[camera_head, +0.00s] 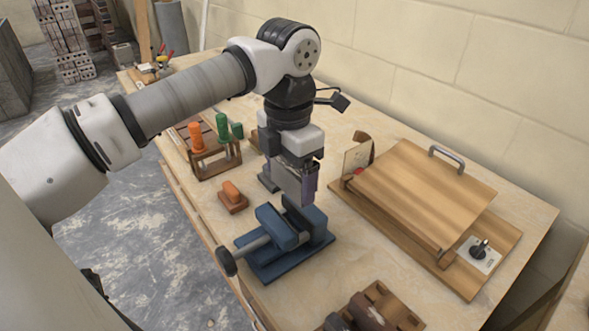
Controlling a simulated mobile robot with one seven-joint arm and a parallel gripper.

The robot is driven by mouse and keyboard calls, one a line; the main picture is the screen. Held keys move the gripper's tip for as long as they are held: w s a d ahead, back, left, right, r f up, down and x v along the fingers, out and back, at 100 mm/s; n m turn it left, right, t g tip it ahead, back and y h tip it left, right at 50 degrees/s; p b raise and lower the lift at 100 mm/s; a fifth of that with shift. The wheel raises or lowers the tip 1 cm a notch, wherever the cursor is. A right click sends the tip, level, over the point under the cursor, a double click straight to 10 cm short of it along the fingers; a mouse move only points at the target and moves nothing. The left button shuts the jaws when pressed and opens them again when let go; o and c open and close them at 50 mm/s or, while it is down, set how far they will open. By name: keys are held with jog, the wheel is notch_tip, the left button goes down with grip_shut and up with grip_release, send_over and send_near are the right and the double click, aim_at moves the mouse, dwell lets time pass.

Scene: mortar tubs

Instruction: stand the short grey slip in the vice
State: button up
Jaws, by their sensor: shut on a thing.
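The blue vice (278,243) stands on the bench below my gripper, its handle toward the front left. My gripper (309,172) points down and is shut on a thin greyish slip (292,184). The slip hangs upright at the back of the vice, its lower edge close to the vice's jaws. I cannot tell whether that edge is between the jaws or above them. My fingers hide part of the slip.
A rack (214,160) with orange- and green-handled tools stands left, with a small orange-topped block (232,197) nearer. A wooden box with a handled lid (425,190) fills the right. A wooden tray (397,309) lies at the front. A small card (356,158) stands behind.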

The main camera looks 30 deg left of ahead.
aim_at(289, 195)
jog(key=shift+f+b, duration=1.35)
jog(key=shift+f, duration=0.9)
jog(key=shift+f+b, duration=0.25)
jog(key=shift+b, duration=0.1)
jog(key=shift+f+b, duration=0.85)
jog(key=shift+f, duration=0.15)
jog(key=shift+f, duration=0.15)
jog(key=shift+f+b, duration=0.75)
jog(key=shift+b, duration=0.05)
jog(key=o, duration=1)
jog(key=shift+c, duration=0.2)
